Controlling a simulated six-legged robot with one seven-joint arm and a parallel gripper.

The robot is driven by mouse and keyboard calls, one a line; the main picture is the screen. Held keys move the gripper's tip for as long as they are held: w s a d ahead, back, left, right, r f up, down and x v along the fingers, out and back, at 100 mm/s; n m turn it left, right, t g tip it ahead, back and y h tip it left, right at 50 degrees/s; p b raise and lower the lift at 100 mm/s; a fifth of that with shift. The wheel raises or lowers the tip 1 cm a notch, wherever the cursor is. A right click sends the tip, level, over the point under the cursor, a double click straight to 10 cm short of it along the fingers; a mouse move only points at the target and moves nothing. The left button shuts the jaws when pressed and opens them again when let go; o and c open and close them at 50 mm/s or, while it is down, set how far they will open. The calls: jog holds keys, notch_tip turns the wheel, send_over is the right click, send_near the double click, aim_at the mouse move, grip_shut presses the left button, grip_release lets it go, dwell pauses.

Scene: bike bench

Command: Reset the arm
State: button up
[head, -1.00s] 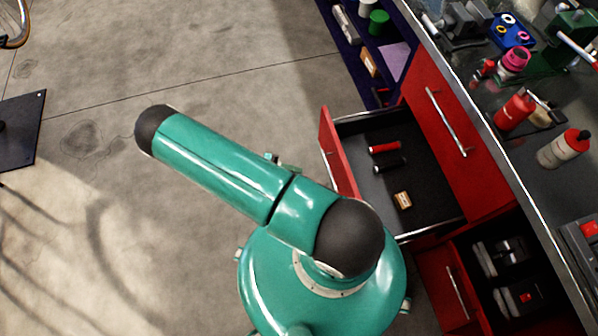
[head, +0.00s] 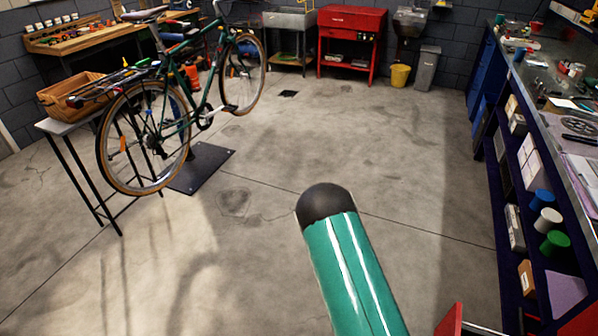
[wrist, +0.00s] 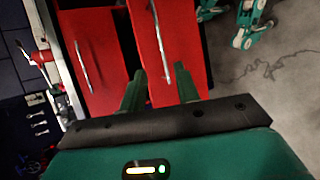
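I cannot tell whether the fingers touch the drawer. In the head view my green arm link (head: 350,270) with its black rounded end rises from the bottom edge. The gripper itself is out of that view.
A workbench (head: 570,130) with blue shelves of cups and boxes runs along the right. A red drawer edge (head: 450,320) shows at the bottom right. A green bicycle (head: 185,90) stands at left by a metal-legged table (head: 75,170). The middle floor (head: 330,140) is clear.

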jog(key=w+a+r+n+t+y, duration=0.2)
jog(key=a+r+t+y, duration=0.15)
jog(key=r, duration=0.95)
jog(key=w+a+r+n+t+y, duration=0.15)
jog(key=r+t, duration=0.25)
jog(key=r, duration=0.8)
jog(key=s+a+r+n+t+y, duration=0.1)
jog(key=s+r+t, duration=0.3)
jog(key=r, duration=0.5)
jog(key=s+a+r+n+t+y, duration=0.1)
jog(key=s+r+n+t, duration=0.2)
jog(key=s+r, duration=0.4)
jog(key=shift+r+t+y, duration=0.4)
jog(key=shift+r+t, duration=0.15)
jog(key=shift+r, duration=0.4)
jog(key=shift+s, duration=0.15)
